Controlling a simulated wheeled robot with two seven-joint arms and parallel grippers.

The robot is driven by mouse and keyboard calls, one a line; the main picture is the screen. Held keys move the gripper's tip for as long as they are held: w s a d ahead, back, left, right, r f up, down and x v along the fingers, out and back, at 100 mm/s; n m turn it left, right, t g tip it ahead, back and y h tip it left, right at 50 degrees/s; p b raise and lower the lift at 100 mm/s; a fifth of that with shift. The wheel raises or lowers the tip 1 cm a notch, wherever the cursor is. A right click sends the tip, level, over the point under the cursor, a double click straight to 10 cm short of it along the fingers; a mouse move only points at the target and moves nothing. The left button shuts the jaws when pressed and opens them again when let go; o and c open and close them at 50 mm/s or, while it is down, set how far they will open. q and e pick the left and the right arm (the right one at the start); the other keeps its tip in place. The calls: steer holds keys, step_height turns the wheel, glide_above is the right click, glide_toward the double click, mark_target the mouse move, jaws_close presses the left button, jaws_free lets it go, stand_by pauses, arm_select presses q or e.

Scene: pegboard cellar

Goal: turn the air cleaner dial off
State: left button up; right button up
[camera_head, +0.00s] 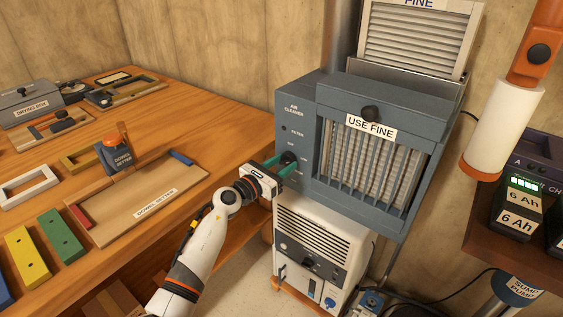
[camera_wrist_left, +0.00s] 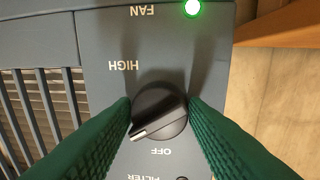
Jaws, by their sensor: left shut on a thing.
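The blue-grey air cleaner (camera_head: 296,118) stands against the wall, its control panel facing left. Its dark round dial (camera_wrist_left: 165,101) sits between the labels HIGH and OFF, which appear upside down in the left wrist view. The white pointer mark is at the dial's lower left, pointing beside the word OFF rather than straight at it. My left gripper (camera_head: 283,163) is at the panel, its green fingers shut on the dial's two sides; they also show in the left wrist view (camera_wrist_left: 159,112). The left finger covers part of the panel.
A green lamp (camera_wrist_left: 193,8) is lit by the word FAN. A white appliance (camera_head: 318,246) stands below the air cleaner. The wooden bench (camera_head: 190,111) at left holds a dowel setter tray (camera_head: 172,189) and coloured blocks. A battery charger (camera_head: 535,150) is at right.

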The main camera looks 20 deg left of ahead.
arm_select(q)
steer(key=n+t+p, duration=0.1)
steer(key=n+p, duration=0.2)
steer(key=n, duration=0.5)
steer(key=shift+d+n, duration=0.15)
steer(key=shift+n, duration=0.15)
steer(key=shift+f+n+p, duration=0.1)
steer(key=shift+n+p, duration=0.35)
steer(key=shift+n, duration=1.35)
arm_select(e)
steer(key=s+d+f+g, duration=0.1)
steer(key=s+f, duration=0.7)
steer(key=f, duration=0.3)
steer(key=shift+s+d, duration=0.2)
steer(key=shift+s, duration=0.25)
arm_select(q)
steer(key=o, duration=1)
steer(key=shift+s, duration=0.1)
